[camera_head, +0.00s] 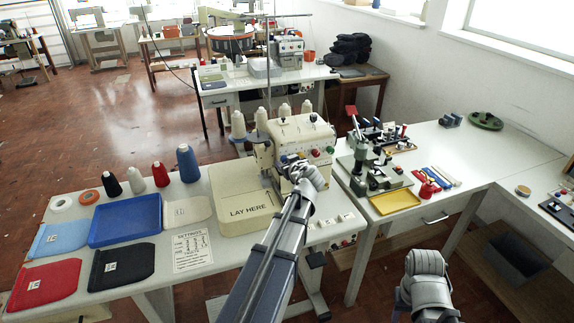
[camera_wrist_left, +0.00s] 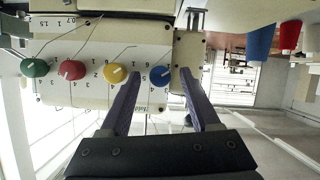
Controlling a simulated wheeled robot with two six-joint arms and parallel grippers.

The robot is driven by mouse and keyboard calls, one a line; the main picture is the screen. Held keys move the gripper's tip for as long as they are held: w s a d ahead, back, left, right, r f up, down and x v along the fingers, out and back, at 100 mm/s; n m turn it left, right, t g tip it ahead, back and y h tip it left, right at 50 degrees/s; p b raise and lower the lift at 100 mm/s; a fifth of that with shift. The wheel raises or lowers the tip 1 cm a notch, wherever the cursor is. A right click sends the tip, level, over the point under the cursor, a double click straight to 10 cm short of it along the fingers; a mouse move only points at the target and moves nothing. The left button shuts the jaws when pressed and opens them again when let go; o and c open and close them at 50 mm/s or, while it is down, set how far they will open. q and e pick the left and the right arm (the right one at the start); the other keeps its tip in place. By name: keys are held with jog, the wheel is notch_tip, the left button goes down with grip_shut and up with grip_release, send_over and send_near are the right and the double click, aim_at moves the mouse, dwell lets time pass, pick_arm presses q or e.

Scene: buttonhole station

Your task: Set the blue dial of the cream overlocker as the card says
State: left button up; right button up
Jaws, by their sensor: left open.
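The cream overlocker (camera_head: 290,130) stands on the near table. Its blue dial (camera_wrist_left: 160,76) shows in the left wrist view beside yellow (camera_wrist_left: 114,73), red (camera_wrist_left: 72,70) and green (camera_wrist_left: 35,68) dials. My left gripper (camera_wrist_left: 159,77) is open, its two fingers reaching to either side of the blue dial; I cannot tell whether they touch it. A white mark on the dial points up and right in that view. In the head view my left gripper (camera_head: 286,160) covers the blue dial. The settings card (camera_head: 192,250) lies on the table, its rows too small to read.
A cream "LAY HERE" plate (camera_head: 243,205) adjoins the overlocker. A blue tray (camera_head: 126,219), thread cones (camera_head: 188,163) and cloth pouches (camera_head: 121,266) lie to the left. A side table (camera_head: 470,165) holds a green machine (camera_head: 361,163) and a yellow tray (camera_head: 395,201).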

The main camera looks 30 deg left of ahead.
pick_arm(q)
grip_shut()
dwell(0.5)
